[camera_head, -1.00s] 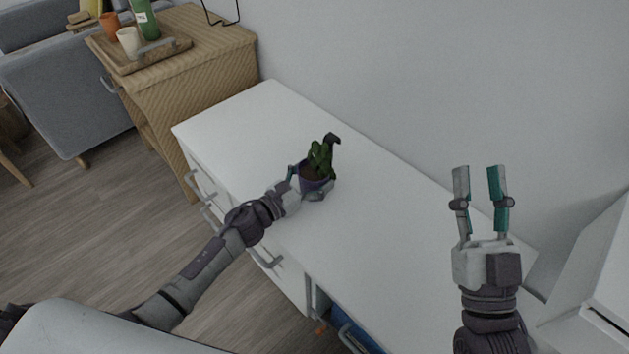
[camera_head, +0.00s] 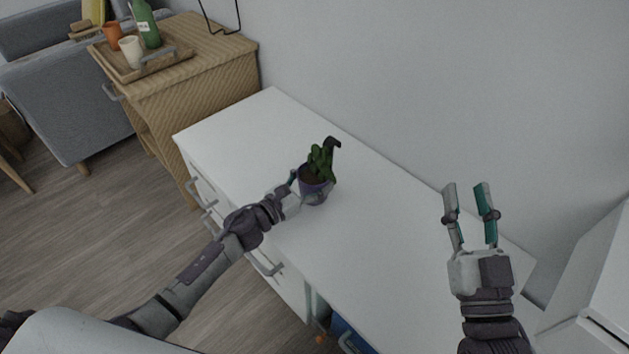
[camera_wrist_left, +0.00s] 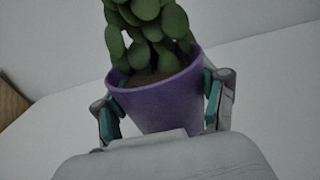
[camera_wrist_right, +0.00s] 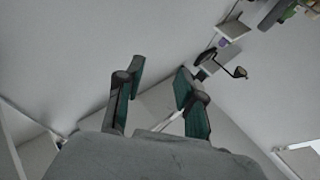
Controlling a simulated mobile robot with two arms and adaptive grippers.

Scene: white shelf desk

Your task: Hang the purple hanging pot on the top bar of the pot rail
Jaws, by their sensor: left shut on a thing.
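The purple hanging pot (camera_head: 314,189) holds a green plant and has a dark hook rising at its back right. It is upright at the white desk top. My left gripper (camera_head: 308,188) is shut on the pot. In the left wrist view the pot (camera_wrist_left: 160,102) sits between the two fingers (camera_wrist_left: 163,105), one on each side. I cannot tell whether its base touches the desk. My right gripper (camera_head: 468,205) is open and empty over the right part of the desk; its spread fingers also show in the right wrist view (camera_wrist_right: 157,88). I cannot make out the pot rail for certain.
The white desk (camera_head: 375,230) is clear around the pot. A wooden cabinet (camera_head: 205,65) with a tray (camera_head: 180,60), cups and a green bottle stands at the back left. A white box-like unit (camera_head: 590,270) is at the right. A wall-mounted dark object (camera_wrist_right: 240,72) shows in the right wrist view.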

